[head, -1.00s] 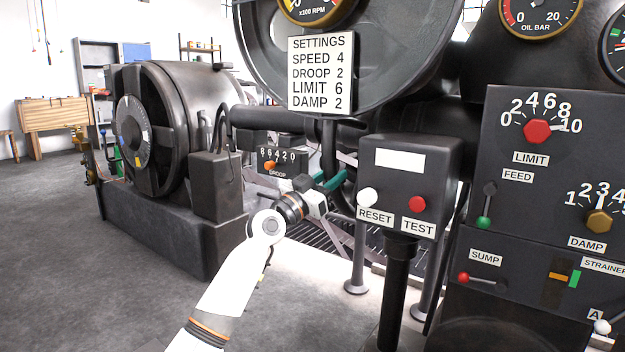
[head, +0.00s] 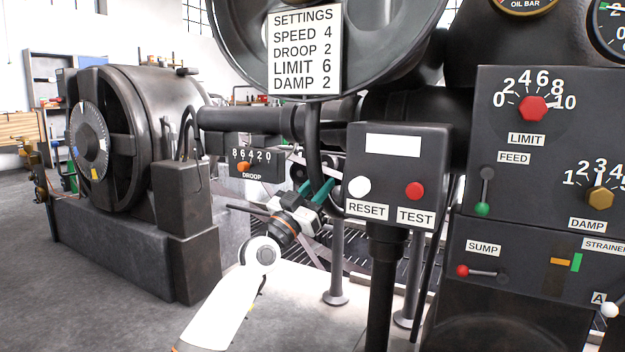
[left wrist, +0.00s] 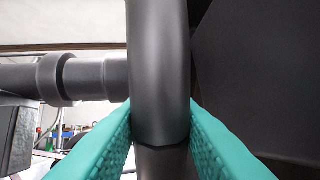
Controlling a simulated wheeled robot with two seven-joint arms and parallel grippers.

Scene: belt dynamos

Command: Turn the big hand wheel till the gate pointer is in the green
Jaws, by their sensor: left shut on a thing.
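A dark curved rim (head: 313,145), which I take for the big hand wheel, runs down beside the RESET/TEST box; the box hides part of it. My left gripper (head: 317,188), with teal fingers, is at the lower part of this rim. In the left wrist view the fingers (left wrist: 160,138) stand on both sides of the dark round rim (left wrist: 160,75), shut on it. On the right panel an orange bar (head: 560,262) lies level beside a green mark (head: 577,262); no gate label is readable, so I cannot tell if it is the gate pointer. My right gripper is out of view.
The RESET/TEST box (head: 399,170) stands on a post close to the right of my left gripper. The DROOP dial (head: 243,166) is behind it to the left. A large dark machine (head: 140,150) stands at left. Grey floor (head: 110,325) is open at lower left.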

